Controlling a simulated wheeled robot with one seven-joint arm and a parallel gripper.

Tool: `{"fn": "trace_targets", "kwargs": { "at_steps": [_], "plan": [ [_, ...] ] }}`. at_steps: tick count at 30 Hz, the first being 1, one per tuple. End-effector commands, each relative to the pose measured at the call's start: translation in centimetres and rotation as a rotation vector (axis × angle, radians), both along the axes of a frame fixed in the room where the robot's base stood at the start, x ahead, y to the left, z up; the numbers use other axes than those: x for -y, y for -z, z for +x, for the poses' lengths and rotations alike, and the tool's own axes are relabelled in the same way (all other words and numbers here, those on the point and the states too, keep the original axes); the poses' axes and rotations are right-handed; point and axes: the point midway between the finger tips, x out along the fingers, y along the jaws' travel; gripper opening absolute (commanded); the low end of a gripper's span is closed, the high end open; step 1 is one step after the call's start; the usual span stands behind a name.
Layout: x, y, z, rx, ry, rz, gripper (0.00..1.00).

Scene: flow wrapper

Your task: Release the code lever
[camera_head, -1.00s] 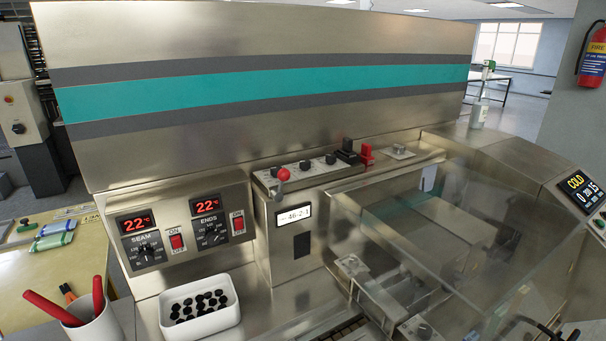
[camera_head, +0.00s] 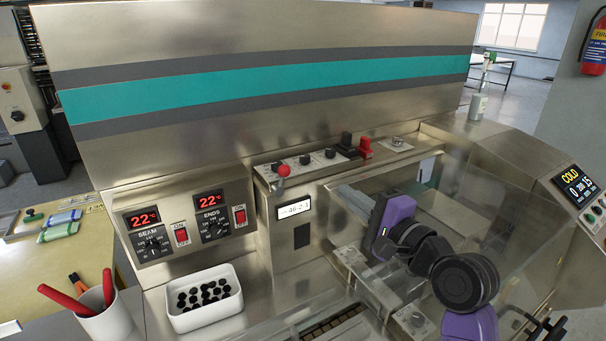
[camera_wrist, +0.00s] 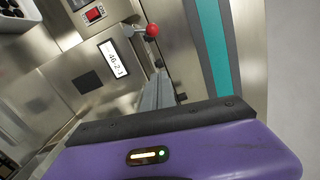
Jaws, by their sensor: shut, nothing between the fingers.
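The code lever (camera_head: 283,171) is a short metal lever with a red ball knob, on the front of the machine's top ledge. It stands above a small display (camera_head: 295,208) that reads 46-2-1. In the wrist view the red-knobbed lever (camera_wrist: 152,31) and the display (camera_wrist: 113,58) are ahead of my gripper. My gripper (camera_head: 343,190) is right of the lever and a little lower in the head view, apart from it. In the wrist view its grey fingers (camera_wrist: 160,78) are together and empty, pointing toward the lever.
Several black knobs (camera_head: 305,160) and a red clip-like part (camera_head: 365,147) line the ledge. A clear guard (camera_head: 470,200) lies behind and right of my arm. Heater panels (camera_head: 190,220), a white bin (camera_head: 205,318) of black pieces and a cup (camera_head: 105,318) are at left.

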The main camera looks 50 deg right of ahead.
Motion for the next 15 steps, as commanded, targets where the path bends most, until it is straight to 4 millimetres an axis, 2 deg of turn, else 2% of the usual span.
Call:
{"fn": "trace_targets", "kwargs": {
  "at_steps": [8, 15],
  "plan": [
    [0.2, -0.1, 0.7, 0.0, 0.0, -0.002, 0.0],
    [1.0, -0.3, 4.6, 0.001, -0.002, -0.001, 0.0]
  ]
}}
